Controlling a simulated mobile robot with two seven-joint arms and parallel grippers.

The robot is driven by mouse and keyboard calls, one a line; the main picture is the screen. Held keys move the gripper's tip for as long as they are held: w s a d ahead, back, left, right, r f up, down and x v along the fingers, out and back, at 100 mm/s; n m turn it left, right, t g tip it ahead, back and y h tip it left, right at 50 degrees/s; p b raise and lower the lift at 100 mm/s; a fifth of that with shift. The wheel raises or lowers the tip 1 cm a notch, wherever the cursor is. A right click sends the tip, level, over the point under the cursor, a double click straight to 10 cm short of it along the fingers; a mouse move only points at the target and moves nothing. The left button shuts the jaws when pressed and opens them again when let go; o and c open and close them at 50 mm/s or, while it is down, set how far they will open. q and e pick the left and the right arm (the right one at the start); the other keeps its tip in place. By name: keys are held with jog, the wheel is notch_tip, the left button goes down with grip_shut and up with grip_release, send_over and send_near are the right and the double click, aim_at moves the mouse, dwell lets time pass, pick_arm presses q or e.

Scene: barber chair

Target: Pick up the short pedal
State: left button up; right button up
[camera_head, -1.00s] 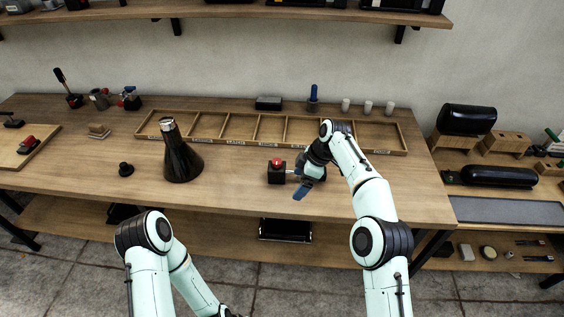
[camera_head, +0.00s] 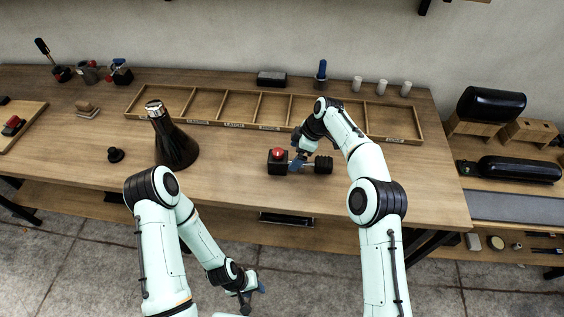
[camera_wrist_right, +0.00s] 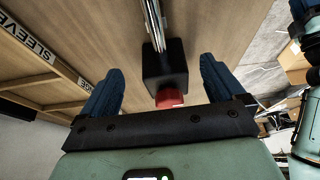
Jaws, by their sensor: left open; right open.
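A black block with a red cap (camera_head: 277,160) lies on the workbench, with a metal rod and a black ribbed grip (camera_head: 323,164) to its right. I cannot tell for certain that this is the short pedal. My right gripper (camera_head: 298,163) is open over the rod, close to the block. In the right wrist view the open blue fingers of my right gripper (camera_wrist_right: 161,68) stand either side of the block (camera_wrist_right: 165,68), and neither visibly touches it. My left gripper (camera_head: 254,291) is open and empty, low in front of the bench.
A long wooden divided tray (camera_head: 221,124) with labels lies behind. A dark cone-shaped flask (camera_head: 175,145) and a small black knob (camera_head: 115,154) are to the left. White cups (camera_head: 382,87) and a blue-handled item (camera_head: 320,74) stand at the back. The front right bench is clear.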

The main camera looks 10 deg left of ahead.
aim_at(289, 162)
jog(key=shift+w+a+f, duration=0.1)
jog(key=shift+f, duration=0.25)
jog(key=shift+a+f, duration=0.2)
jog(key=shift+f, duration=0.25)
jog(key=x, duration=0.4)
jog(key=shift+s+f+b, duration=0.1)
jog(key=shift+s+b, duration=0.2)
jog(key=shift+b, duration=0.05)
jog(key=shift+w, duration=0.1)
jog(key=c, duration=1.5)
pick_arm(q)
jog(key=shift+s+f, duration=0.45)
jog(key=shift+s, duration=0.05)
pick_arm(e)
jog(key=shift+c, duration=0.2)
